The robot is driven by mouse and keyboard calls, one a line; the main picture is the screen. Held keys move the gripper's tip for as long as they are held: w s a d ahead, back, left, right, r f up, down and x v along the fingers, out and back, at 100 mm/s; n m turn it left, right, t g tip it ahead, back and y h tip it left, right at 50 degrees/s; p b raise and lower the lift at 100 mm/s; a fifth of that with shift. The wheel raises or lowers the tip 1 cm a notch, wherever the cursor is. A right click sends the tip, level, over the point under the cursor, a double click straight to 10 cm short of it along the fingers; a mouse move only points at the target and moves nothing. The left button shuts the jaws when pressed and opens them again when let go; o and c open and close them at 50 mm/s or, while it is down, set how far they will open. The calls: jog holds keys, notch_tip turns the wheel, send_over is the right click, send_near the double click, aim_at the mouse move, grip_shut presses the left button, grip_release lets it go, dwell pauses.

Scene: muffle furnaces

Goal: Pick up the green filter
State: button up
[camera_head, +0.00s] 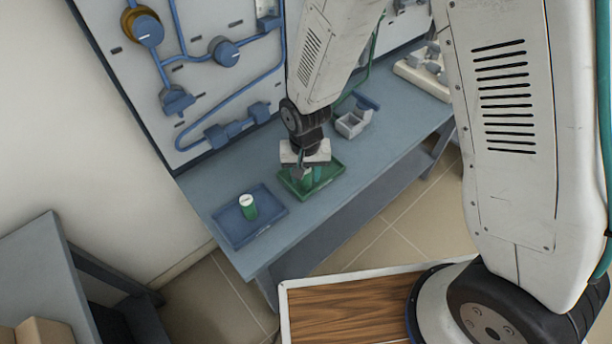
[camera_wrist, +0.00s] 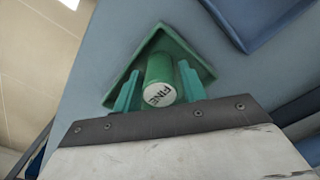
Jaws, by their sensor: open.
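A green filter (camera_wrist: 159,72) with a white cap that reads "FINE" stands in a green tray (camera_wrist: 203,68) in the wrist view. My gripper (camera_wrist: 159,76) is open, with one teal finger on each side of this filter. I cannot tell whether the fingers touch it. In the head view, my gripper (camera_head: 307,172) points down over the green tray (camera_head: 331,177) and mostly hides the filter there. A second green cylinder (camera_head: 249,210) with a white top stands upright in a blue tray (camera_head: 228,228) to the left.
Both trays are on a blue-grey bench (camera_head: 215,187). A grey holder (camera_head: 352,123) sits behind and right of the green tray. A wall panel (camera_head: 130,85) with blue pipes and valves rises behind. Bare bench lies between the two trays.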

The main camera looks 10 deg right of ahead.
jog(key=shift+f, duration=0.3)
jog(key=c, duration=0.8)
jog(key=shift+o, duration=0.2)
jog(key=shift+r, duration=0.15)
